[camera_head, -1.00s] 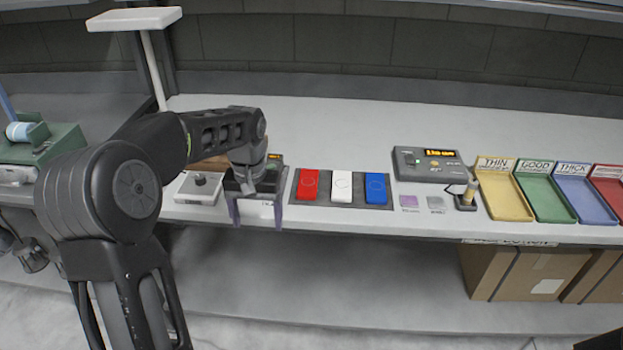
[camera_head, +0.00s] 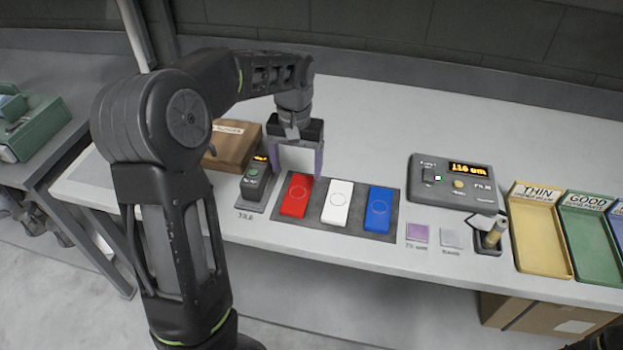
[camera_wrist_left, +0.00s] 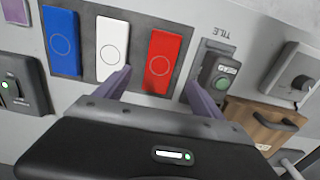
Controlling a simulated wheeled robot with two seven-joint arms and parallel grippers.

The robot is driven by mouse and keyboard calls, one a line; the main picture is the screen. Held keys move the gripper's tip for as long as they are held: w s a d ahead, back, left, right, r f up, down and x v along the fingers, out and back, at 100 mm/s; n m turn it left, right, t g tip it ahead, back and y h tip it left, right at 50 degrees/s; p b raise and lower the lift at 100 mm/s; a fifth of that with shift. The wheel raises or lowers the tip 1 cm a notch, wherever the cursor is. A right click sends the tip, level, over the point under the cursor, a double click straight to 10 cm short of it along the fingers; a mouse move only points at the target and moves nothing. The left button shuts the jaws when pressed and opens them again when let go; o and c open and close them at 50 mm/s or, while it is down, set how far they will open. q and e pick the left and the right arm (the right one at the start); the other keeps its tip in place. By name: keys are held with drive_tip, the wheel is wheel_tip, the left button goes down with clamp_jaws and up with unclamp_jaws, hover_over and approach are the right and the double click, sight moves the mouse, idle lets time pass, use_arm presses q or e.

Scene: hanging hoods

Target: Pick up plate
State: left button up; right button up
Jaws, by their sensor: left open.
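A red plate (camera_head: 295,197), a white plate (camera_head: 338,203) and a blue plate (camera_head: 377,211) lie side by side on a dark mat (camera_head: 357,220). The frames do not tell which is the task's plate. My left gripper (camera_head: 297,170) is open and empty, over the back end of the red plate. In the left wrist view, its spread fingers (camera_wrist_left: 158,79) point at the red plate (camera_wrist_left: 161,60), one on either side. The white plate (camera_wrist_left: 111,47) and blue plate (camera_wrist_left: 62,42) lie to its left there.
A small tile device (camera_head: 255,180) and a brown wooden box (camera_head: 229,146) stand left of the mat. A grey display box (camera_head: 453,182) and a small stand (camera_head: 489,235) are to the right, before yellow (camera_head: 539,236) and green (camera_head: 592,240) trays. The back of the bench is clear.

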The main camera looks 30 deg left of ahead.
sight(298, 192)
use_arm(q)
drive_tip(key=shift+w, duration=0.1)
drive_tip(key=shift+s+r, duration=0.1)
drive_tip(key=shift+s, duration=0.1)
drive_tip(key=shift+f, duration=1.35)
drive_tip(key=shift+w+f+p, duration=0.1)
drive_tip(key=shift+f+p, duration=0.75)
drive_tip(key=shift+f, duration=1.75)
